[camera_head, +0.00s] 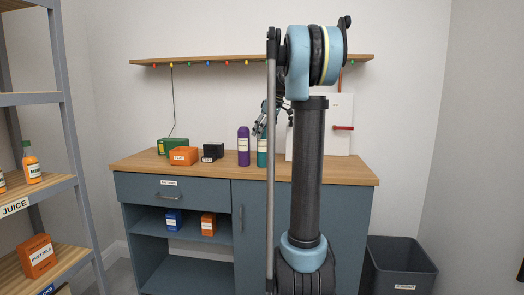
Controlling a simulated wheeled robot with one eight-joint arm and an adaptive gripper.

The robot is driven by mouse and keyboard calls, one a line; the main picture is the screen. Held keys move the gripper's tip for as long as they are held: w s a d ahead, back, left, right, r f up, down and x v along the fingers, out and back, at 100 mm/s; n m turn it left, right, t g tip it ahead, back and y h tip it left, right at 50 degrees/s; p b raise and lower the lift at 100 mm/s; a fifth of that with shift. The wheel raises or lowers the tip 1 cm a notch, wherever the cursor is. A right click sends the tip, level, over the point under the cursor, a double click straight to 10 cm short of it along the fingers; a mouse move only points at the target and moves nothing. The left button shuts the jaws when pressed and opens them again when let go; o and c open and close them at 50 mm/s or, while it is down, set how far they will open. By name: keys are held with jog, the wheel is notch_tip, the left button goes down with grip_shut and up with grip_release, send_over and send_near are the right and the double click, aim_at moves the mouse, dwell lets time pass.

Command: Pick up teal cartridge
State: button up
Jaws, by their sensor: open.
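The teal cartridge (262,158) stands upright on the wooden top of the blue-grey cabinet, just right of a purple cylinder. My arm and a thin upright rod in front of it hide part of it. My gripper (262,128) is open, with its dark fingers in line with the upper part of the teal cartridge. I cannot tell from this view whether the fingers are around it, touching it or in front of it.
The purple cylinder (243,147) stands close on the left. Green (166,146), orange (184,156) and black (213,150) boxes sit further left on the counter (140,163). A wall shelf (160,62) with coloured lights hangs above. A bin (400,265) stands right.

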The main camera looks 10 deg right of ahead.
aim_at(263, 147)
jog(key=x, duration=0.3)
jog(key=shift+w+a+f, duration=0.15)
jog(key=shift+a+f, duration=0.05)
jog(key=shift+f, duration=0.05)
jog(key=shift+c, duration=0.5)
jog(key=c, duration=1.3)
